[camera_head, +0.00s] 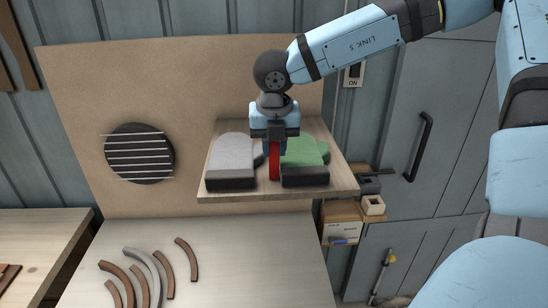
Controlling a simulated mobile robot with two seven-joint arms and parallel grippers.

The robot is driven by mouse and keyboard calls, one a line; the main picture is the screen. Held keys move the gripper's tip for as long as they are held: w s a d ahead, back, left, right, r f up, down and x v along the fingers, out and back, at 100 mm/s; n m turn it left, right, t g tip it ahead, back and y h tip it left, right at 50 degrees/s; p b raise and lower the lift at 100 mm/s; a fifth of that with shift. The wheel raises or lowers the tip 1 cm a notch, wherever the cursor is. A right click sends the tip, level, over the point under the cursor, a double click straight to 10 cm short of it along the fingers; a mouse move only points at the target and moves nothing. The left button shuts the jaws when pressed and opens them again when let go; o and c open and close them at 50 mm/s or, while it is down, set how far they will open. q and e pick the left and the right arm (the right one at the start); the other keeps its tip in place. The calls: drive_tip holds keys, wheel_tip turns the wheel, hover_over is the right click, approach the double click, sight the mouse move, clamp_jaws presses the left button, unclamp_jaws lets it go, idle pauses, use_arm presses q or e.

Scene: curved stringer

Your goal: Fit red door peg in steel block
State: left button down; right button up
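A red door peg (274,163) stands upright under my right gripper (275,148), which comes down from above with its fingers around the peg's upper part. My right gripper looks shut on the peg. The peg is between a grey block (231,153) with a dark front, likely the steel block, on the left and a green block (303,153) with a dark front on the right. Its lower end is at the front of the wooden shelf (330,188); I cannot tell whether it touches the shelf or either block. My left gripper is not in view.
A tan back panel (80,90) carries a round dark slatted disc (139,153). Several curved strips (150,275) lie on the lower table (230,260), whose right part is clear. Small boxes (345,218) stand right of the shelf, near grey cabinet doors (450,110).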

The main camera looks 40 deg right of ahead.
clamp_jaws()
drive_tip(key=shift+w+r, duration=0.1)
drive_tip(key=shift+r, duration=0.4)
wheel_tip(320, 180, up, 19)
drive_tip(key=b, duration=0.3)
